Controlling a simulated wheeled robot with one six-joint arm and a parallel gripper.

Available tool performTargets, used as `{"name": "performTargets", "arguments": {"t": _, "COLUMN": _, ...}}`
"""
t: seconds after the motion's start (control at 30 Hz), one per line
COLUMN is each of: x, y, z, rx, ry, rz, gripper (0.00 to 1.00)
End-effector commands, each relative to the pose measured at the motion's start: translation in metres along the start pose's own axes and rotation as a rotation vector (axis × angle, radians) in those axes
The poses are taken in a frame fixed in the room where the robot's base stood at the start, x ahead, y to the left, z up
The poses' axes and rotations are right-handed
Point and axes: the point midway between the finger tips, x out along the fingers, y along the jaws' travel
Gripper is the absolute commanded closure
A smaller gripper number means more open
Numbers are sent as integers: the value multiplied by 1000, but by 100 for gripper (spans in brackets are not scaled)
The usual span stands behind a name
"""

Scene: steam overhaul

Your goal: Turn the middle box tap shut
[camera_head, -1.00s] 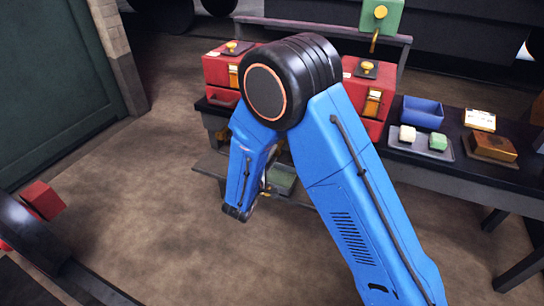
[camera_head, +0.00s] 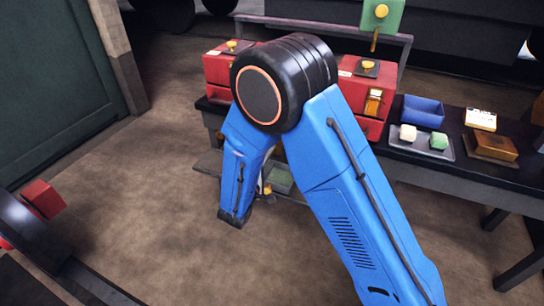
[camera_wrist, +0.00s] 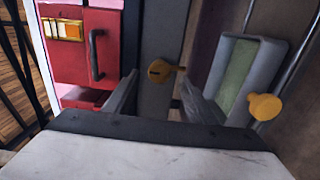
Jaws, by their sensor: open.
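Red boxes stand on the bench in the head view, one at the left (camera_head: 216,69) and one at the right (camera_head: 371,89); my arm hides the space between them. Yellow knobs show on top of the left box (camera_head: 231,44) and right box (camera_head: 367,65). In the wrist view, a yellow tap-like handle (camera_wrist: 163,71) lies beyond and between the fingertips of my gripper (camera_wrist: 159,92), on a dark upright part. The fingers are apart and nothing is held. I cannot tell which box this handle belongs to. A red box (camera_wrist: 68,75) with a black handle is at the left.
Another yellow knob (camera_wrist: 265,106) sits right of the gripper, beside a grey-framed green panel (camera_wrist: 240,75). On the bench are a blue bin (camera_head: 423,111), a tray (camera_head: 419,149) with two small blocks, and a brown box (camera_head: 492,147).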

Motion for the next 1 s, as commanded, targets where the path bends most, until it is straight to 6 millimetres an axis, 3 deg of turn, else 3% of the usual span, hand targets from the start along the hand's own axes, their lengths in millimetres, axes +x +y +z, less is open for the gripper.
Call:
{"name": "performTargets", "arguments": {"t": 0.6, "x": -109, "y": 0, "z": -1, "rx": 1, "ry": 4, "rz": 0, "gripper": 49}}
{"name": "performTargets", "arguments": {"t": 0.8, "x": -134, "y": 0, "z": -1, "rx": 0, "ry": 3, "rz": -1, "gripper": 49}}
{"name": "performTargets", "arguments": {"t": 1.0, "x": -145, "y": 0, "z": 0, "rx": 0, "ry": 1, "rz": -1, "gripper": 49}}
